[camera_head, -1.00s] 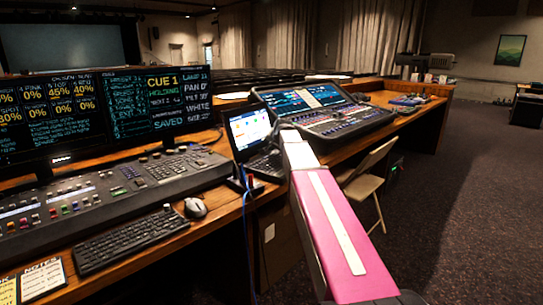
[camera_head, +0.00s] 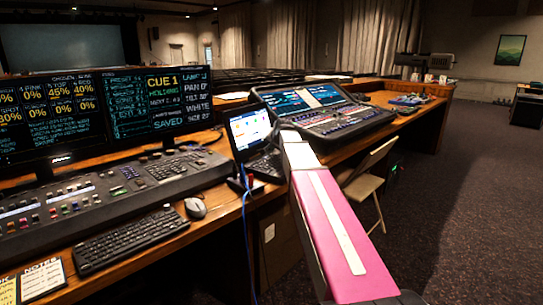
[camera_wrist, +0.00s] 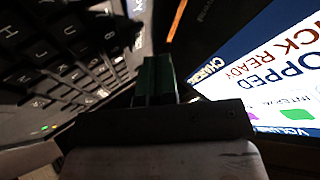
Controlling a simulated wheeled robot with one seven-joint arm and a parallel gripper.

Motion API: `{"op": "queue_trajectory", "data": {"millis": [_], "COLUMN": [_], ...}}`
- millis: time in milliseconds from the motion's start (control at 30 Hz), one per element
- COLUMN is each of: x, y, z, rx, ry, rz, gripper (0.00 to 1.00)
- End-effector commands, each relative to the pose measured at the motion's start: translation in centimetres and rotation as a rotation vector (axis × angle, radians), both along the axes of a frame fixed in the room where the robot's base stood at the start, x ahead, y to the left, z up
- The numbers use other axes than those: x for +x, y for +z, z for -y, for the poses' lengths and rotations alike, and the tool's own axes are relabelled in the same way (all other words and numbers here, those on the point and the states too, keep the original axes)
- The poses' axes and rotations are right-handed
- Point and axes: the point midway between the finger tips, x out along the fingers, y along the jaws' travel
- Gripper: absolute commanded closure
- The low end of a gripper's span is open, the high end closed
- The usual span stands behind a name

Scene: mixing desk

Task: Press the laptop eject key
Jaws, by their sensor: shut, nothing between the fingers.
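The laptop stands open on the desk in the head view, with its lit screen (camera_head: 250,129) facing me and its dark keyboard (camera_head: 267,163) partly hidden by my arm. In the wrist view the black keyboard (camera_wrist: 62,55) fills the left and the tilted screen (camera_wrist: 265,60) fills the right. My gripper (camera_wrist: 155,76) is shut and empty, its green-tipped fingers between the keys and the screen. I cannot tell whether the tips touch a key. The eject key cannot be made out; the fingers may cover it. In the head view my arm hides the gripper.
A mixing console (camera_head: 325,112) stands right of the laptop. A lighting desk (camera_head: 110,190), a separate keyboard (camera_head: 130,240) and a mouse (camera_head: 195,207) lie to the left. A blue cable (camera_head: 246,225) hangs off the desk edge. A folding chair (camera_head: 368,180) stands in front on the right.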

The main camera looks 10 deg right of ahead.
Motion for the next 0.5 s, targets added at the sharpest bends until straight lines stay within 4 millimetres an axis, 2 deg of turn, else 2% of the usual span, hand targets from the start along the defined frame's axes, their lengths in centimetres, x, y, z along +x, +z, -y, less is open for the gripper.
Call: {"op": "queue_trajectory", "data": {"millis": [500], "x": [0.01], "y": [-0.76], "z": [0.00], "rx": [0.000], "ry": [0.000], "rz": [0.000], "gripper": [1.00]}}
